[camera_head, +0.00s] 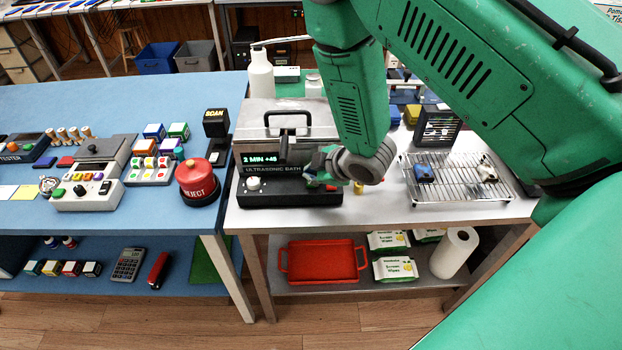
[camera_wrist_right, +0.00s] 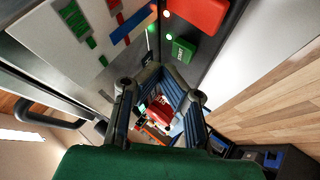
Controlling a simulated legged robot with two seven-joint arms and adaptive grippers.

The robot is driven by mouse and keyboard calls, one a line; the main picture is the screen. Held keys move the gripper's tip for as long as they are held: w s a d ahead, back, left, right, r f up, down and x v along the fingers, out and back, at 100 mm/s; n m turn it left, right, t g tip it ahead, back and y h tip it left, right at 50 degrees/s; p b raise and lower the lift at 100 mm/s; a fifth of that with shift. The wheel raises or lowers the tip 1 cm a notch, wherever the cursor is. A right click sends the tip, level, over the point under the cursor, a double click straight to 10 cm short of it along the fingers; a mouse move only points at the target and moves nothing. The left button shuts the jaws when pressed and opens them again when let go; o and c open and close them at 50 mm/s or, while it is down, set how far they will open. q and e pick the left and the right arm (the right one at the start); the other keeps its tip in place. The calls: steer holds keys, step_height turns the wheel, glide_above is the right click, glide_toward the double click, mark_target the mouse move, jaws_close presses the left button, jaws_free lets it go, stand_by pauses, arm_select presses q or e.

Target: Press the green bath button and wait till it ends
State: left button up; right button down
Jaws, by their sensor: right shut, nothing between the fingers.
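The ultrasonic bath (camera_head: 262,120) stands on the light table, its lid closed with a black handle on top. Its display (camera_head: 264,159) reads "2 MIN +45". The black front panel (camera_head: 270,200) has a white knob (camera_head: 253,183) at its left. My right gripper (camera_head: 314,172) is at the right end of this panel, shut and empty, and mostly covers the buttons in the head view. In the right wrist view, the green START button (camera_wrist_right: 180,50) and a red button (camera_wrist_right: 199,14) show just beyond my gripper (camera_wrist_right: 166,72). I cannot tell whether the fingertips touch the green button. My left gripper is not in view.
A wire rack (camera_head: 455,185) holding small devices stands right of the bath. A white bottle (camera_head: 260,75) is behind it. The red REJECT button (camera_head: 198,183) is on the blue table at left. A red tray (camera_head: 322,262) is on the lower shelf.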

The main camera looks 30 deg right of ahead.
mark_target(309, 183)
steer(key=shift+d, duration=0.1)
steer(key=shift+a+r+p, duration=0.3)
steer(key=shift+r, duration=0.1)
step_height(309, 183, up, 4)
steer(key=p, duration=0.3)
steer(key=shift+f, duration=0.2)
steer(key=shift+d+r+p, duration=0.15)
steer(key=shift+r+p, duration=0.25)
steer(key=shift+f, duration=0.1)
steer(key=shift+a, duration=0.2)
